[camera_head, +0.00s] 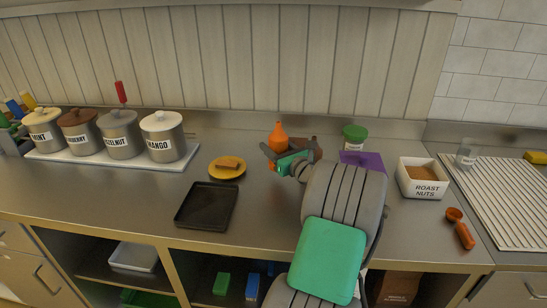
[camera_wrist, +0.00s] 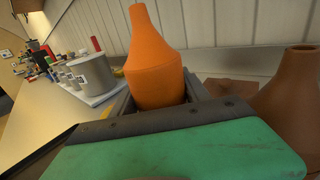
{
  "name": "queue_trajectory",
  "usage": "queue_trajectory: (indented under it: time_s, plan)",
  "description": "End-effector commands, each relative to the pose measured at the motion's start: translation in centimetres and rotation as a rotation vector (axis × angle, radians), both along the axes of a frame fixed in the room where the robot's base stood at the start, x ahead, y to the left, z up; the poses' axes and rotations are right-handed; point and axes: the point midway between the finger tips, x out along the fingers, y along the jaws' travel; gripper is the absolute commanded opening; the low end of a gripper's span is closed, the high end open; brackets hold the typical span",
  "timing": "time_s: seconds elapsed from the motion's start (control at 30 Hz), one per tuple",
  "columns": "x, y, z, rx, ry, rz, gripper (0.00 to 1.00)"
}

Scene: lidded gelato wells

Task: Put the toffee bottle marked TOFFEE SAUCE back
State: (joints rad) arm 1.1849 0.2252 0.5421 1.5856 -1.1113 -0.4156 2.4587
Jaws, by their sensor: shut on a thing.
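An orange squeeze bottle (camera_head: 278,135) with a narrow neck stands near the back of the counter, upright in the head view. It fills the middle of the wrist view (camera_wrist: 157,60), with its lower part between the jaws. My gripper (camera_head: 277,160) is shut on this orange bottle; the jaws also show in the wrist view (camera_wrist: 158,108). No label shows on it, so I cannot read whether it is TOFFEE SAUCE. A brown bottle-shaped thing (camera_wrist: 290,90) stands close to the right of the gripper in the wrist view, its label not seen.
Lidded wells, including one marked MANGO (camera_head: 162,138), stand on a white tray at left. A yellow plate (camera_head: 227,177) and a black tray (camera_head: 206,206) lie left of my arm. A green-lidded jar (camera_head: 354,137), a purple item (camera_head: 372,160) and a ROAST NUTS box (camera_head: 427,188) are right.

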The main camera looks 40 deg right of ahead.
Motion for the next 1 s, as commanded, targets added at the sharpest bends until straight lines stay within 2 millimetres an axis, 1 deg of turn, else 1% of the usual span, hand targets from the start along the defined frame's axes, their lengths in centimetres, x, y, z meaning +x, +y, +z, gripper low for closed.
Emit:
queue_trajectory:
  time_s: [0.17, 0.2, 0.3, 0.37, 0.6, 0.7, 0.73, 1.0]
  plan:
    - [0.9, -0.3, -1.2, 0.000, 0.000, 0.002, 0.14]
    - [1.2, -0.4, -1.6, 0.000, 0.000, 0.002, 0.14]
    - [1.1, -0.4, -3.7, 0.003, 0.001, 0.000, 0.14]
    - [1.1, -0.4, -4.4, 0.001, 0.001, 0.000, 0.14]
    - [1.1, -0.4, -4.4, -0.001, -0.001, 0.001, 0.14]
    - [1.1, -0.4, -4.8, -0.001, -0.001, 0.001, 0.14]
    - [1.1, -0.4, -4.8, -0.001, -0.001, 0.001, 0.55]
    - [1.1, -0.4, -4.7, -0.001, 0.000, 0.001, 0.76]
